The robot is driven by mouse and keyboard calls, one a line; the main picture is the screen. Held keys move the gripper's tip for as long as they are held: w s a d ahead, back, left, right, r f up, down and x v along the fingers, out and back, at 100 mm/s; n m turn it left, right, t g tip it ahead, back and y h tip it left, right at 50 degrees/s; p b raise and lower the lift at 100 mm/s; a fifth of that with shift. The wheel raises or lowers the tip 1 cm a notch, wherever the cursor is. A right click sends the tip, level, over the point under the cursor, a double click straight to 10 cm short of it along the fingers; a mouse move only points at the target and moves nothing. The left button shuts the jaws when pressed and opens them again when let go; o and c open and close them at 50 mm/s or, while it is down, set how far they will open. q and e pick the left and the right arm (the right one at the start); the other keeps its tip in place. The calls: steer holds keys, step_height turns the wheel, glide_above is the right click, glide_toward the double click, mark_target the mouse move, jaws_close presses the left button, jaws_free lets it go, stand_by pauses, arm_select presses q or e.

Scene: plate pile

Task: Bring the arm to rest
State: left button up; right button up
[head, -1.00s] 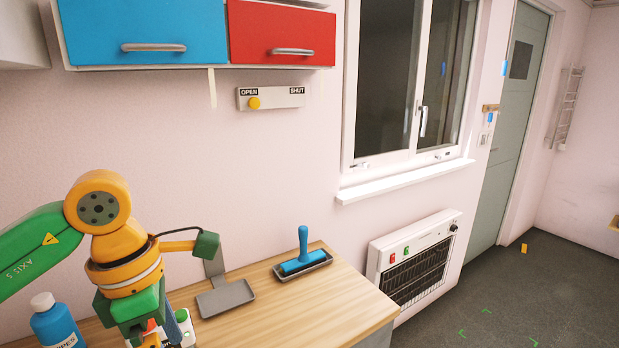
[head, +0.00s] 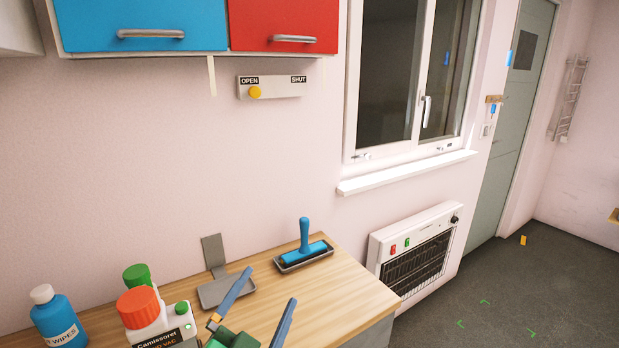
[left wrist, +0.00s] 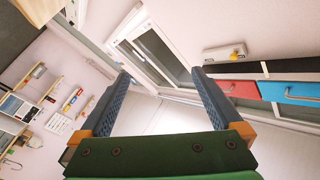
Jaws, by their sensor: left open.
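My left gripper (head: 270,285) is at the bottom middle of the head view, in front of the wooden worktop. Its two blue-grey fingers point upward and stand apart, with nothing between them. In the left wrist view the open fingers (left wrist: 160,74) frame the window (left wrist: 153,55) and bare wall. Most of my left arm is below the head view's edge. My right gripper is in neither view.
A heater (head: 415,255) stands right of the worktop.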

arm_select(q)
steer(key=s+a+f+n+g+y, duration=0.2)
steer(key=s+a+f+n+g, duration=0.15)
steer(key=f, duration=0.55)
steer(key=s+a+f+n+g+y, duration=0.3)
steer(key=s+a+f+g, duration=0.15)
steer(key=f, duration=0.45)
steer(key=s+a+f+n+g, duration=0.1)
steer(key=s+f+g, duration=0.3)
steer(key=s, duration=0.4)
steer(key=s+a+f+n+g, duration=0.1)
steer(key=s+f+g, duration=0.2)
steer(key=s+f, duration=0.3)
steer(key=s+f+g, duration=0.1)
steer(key=s+f, duration=0.2)
steer(key=f, duration=1.3)
steer(key=s+a+f+g, duration=0.1)
steer(key=s+f, duration=0.8)
steer(key=s, duration=0.3)
steer(key=shift+a+f+y, duration=0.15)
steer(key=shift+a+y, duration=0.15)
steer(key=shift+m, duration=0.25)
